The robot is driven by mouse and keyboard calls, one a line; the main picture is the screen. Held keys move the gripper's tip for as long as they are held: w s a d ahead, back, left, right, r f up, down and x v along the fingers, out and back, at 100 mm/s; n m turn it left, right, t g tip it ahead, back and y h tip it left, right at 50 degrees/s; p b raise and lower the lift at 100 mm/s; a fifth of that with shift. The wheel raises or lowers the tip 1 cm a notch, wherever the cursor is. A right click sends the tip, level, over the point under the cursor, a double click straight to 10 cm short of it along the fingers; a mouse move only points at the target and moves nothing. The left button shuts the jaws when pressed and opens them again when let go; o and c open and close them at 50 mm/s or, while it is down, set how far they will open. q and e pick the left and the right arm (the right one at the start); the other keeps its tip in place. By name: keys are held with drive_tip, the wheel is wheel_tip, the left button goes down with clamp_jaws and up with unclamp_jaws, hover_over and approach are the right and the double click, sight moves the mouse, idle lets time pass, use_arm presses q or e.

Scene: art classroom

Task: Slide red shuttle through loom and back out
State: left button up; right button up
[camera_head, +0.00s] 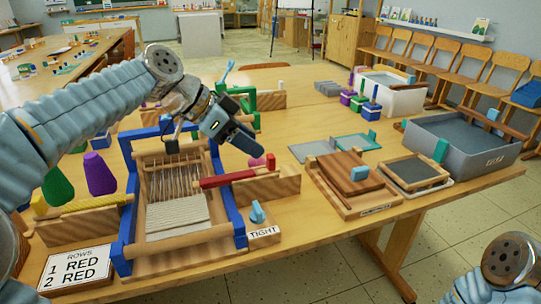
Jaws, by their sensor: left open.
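The blue-framed wooden loom (128,215) stands at the table's left front, with pale warp threads and a woven strip (178,214) at its near end. The red shuttle (228,179) lies at the loom's right side, along a wooden block (268,188), its left end at or near the blue side frame; contact there is unclear. My left gripper (240,138) is open and empty, above the loom's far right part and beyond the red shuttle. Its dark fingers point down and right. My right arm shows only at the lower right; its gripper is out of view.
A yellow shuttle (92,205) rests on a wooden block left of the loom. A card (78,268) reads "ROWS 1 RED 2 RED". A blue knob (257,213) stands by a "TIGHT" label. Purple (99,174) and green cones stand left. A grey bin (455,150) stands right.

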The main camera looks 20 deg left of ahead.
sight(270, 156)
use_arm(q)
drive_tip(key=x, duration=0.7)
drive_tip(key=shift+c, duration=0.3)
clamp_jaws()
